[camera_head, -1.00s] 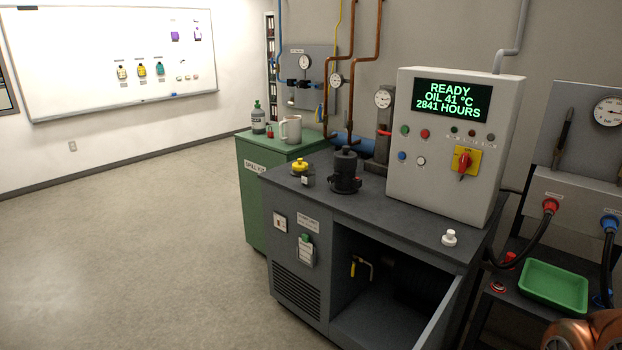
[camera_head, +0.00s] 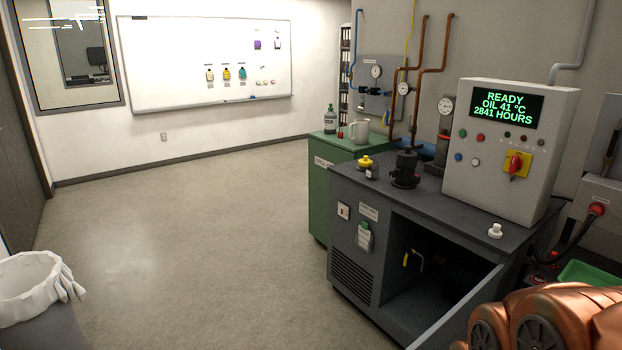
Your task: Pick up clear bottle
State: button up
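A greyish bottle with a green top (camera_head: 330,121) stands upright on the green cabinet (camera_head: 318,190), left of a pale jug (camera_head: 359,130). It looks see-through, but it is too small to be sure. A small dark bottle with a light cap (camera_head: 372,173) stands on the dark bench (camera_head: 440,196), next to a yellow-topped item (camera_head: 365,162). A small white-capped item (camera_head: 495,230) stands at the bench's front right. My gripper is not in view; only copper-coloured parts of my arm show at the lower right.
A control box (camera_head: 507,150) stands on the bench. The bench's lower door (camera_head: 465,310) hangs open toward me. A lined waste bin (camera_head: 35,290) is at the lower left. The floor (camera_head: 190,250) between is clear.

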aim_at(372, 167)
jog(key=u, duration=1.05)
jog(key=i, duration=2.25)
jog(key=z, duration=0.6)
jog(key=i, duration=0.7)
jog(key=z, duration=0.4)
